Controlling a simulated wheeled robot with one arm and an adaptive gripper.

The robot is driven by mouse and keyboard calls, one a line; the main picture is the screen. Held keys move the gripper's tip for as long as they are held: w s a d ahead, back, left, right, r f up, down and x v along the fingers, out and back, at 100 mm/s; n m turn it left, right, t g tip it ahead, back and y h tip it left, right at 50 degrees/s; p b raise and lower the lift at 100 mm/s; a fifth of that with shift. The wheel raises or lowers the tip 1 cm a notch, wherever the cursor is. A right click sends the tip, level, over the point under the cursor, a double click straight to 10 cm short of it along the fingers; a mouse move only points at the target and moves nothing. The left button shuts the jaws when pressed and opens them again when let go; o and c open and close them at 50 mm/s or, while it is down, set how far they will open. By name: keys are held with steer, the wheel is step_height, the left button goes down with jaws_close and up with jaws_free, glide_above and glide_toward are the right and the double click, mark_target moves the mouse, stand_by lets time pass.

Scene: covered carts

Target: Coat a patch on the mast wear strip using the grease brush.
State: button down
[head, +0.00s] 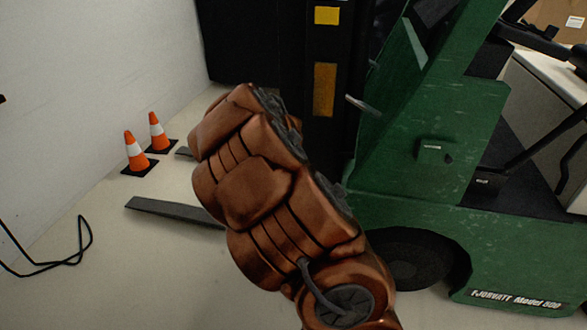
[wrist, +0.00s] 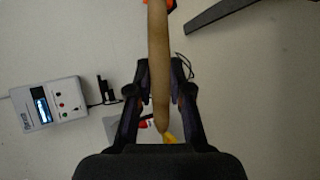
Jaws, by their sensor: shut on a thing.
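In the wrist view, my gripper (wrist: 160,66) is shut on a long, pale wooden handle, which I take to be the grease brush (wrist: 157,38). The handle runs between the fingers and off the top edge; no bristles can be made out. In the head view, my arm hides the gripper and brush. The black mast (head: 291,50) of a green forklift stands behind my arm. A dull amber upright strip (head: 325,90) on the mast looks like the wear strip, with a brighter yellow plate (head: 327,15) above it.
The green forklift body (head: 420,220) fills the right. A fork (head: 170,212) lies low over the floor at left. Two orange cones (head: 135,151) stand by the white wall, and a black cable (head: 55,262) lies on the floor. A grey box with a screen (wrist: 48,103) shows in the wrist view.

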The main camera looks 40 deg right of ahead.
steer(key=s+d+f+n+b, duration=0.1)
steer(key=s+d+f+b, duration=0.3)
steer(key=d, duration=0.3)
steer(key=s+d+f+b, duration=0.1)
steer(key=s+d+b, duration=0.35)
steer(key=d, duration=0.25)
steer(key=w+d+p, duration=0.2)
steer(key=w+d, duration=0.1)
steer(key=d, duration=0.2)
steer(key=shift+d+n+t+h, duration=0.25)
steer(key=shift+n+t+h, duration=0.05)
steer(key=shift+w+d+p, duration=0.5)
steer(key=shift+d, duration=0.15)
stand_by(0.9)
steer(key=shift+r, duration=0.15)
steer(key=shift+d+r+p, duration=0.1)
steer(key=shift+r+p, duration=1.25)
steer(key=shift+r, duration=0.25)
